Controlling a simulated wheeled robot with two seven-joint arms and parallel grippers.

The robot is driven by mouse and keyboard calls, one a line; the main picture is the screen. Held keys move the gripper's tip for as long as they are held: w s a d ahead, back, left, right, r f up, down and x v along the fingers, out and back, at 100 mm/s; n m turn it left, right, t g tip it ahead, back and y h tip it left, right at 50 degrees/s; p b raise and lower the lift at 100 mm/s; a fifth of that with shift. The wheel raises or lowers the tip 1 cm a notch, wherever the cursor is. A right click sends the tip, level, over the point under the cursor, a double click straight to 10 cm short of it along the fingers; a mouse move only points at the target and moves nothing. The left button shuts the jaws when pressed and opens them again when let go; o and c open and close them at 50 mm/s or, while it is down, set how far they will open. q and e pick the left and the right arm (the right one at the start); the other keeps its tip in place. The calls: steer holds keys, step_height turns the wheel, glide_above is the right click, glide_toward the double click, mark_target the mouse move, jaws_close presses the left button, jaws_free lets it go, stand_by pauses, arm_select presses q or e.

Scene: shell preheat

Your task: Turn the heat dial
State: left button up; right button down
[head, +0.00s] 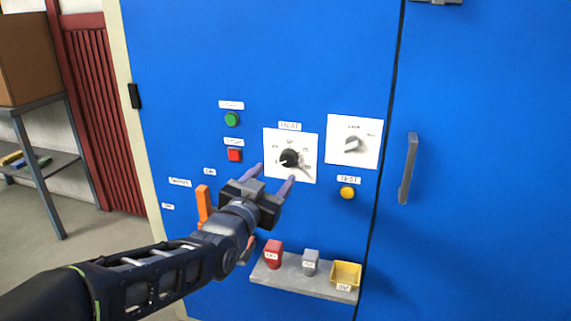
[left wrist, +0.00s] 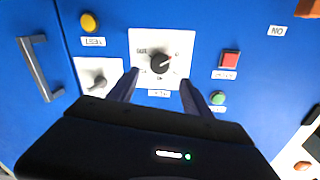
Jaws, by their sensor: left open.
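The heat dial (head: 289,158) is a black round knob on a white plate (head: 307,175) under a HEAT label on the blue cabinet. In the left wrist view the fingers (left wrist: 159,88) stand on either side of the dial's plate, short of the knob. I cannot tell that they touch anything. My right gripper is not in view.
A second plate with a grey knob (head: 352,144) is to the right, above a yellow button (head: 347,193). Green (head: 232,119) and red (head: 235,155) buttons are to the left. An orange lever (head: 204,205) and a grey shelf (head: 290,274) with small blocks are below. A door handle (head: 408,168) is at right.

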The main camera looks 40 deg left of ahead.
mark_target(287, 161)
arm_select(q)
steer(key=x, duration=0.7)
steer(key=shift+w, duration=0.15)
steer(key=shift+c, duration=0.6)
jaws_close()
